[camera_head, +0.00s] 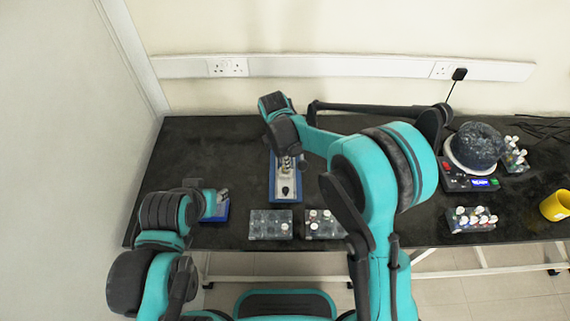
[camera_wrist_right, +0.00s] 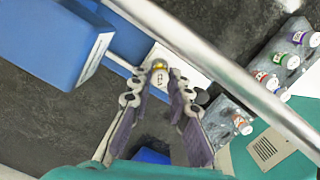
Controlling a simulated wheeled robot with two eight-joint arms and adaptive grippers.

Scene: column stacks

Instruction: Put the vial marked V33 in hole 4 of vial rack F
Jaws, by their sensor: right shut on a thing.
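My right gripper (camera_wrist_right: 160,85) is shut on a small vial (camera_wrist_right: 160,67) with a yellow top and a white label; the label's marking is too small to read. In the head view my right gripper (camera_head: 285,158) is over a blue and white device (camera_head: 286,188), and my arm partly hides it. Two dark racks stand at the table's front: one (camera_head: 270,229) on the left, and one (camera_head: 325,232) with several white-capped vials on the right. I cannot read which is rack F. My left gripper (camera_head: 222,195) is low at the left; its jaws are unclear.
A third rack (camera_head: 472,224) holds several coloured-cap vials at right. A round-topped machine (camera_head: 474,147), a small rack (camera_head: 515,160) and a yellow mug (camera_head: 555,205) stand at the right. A blue thing (camera_head: 220,214) lies by my left gripper. The table's back left is clear.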

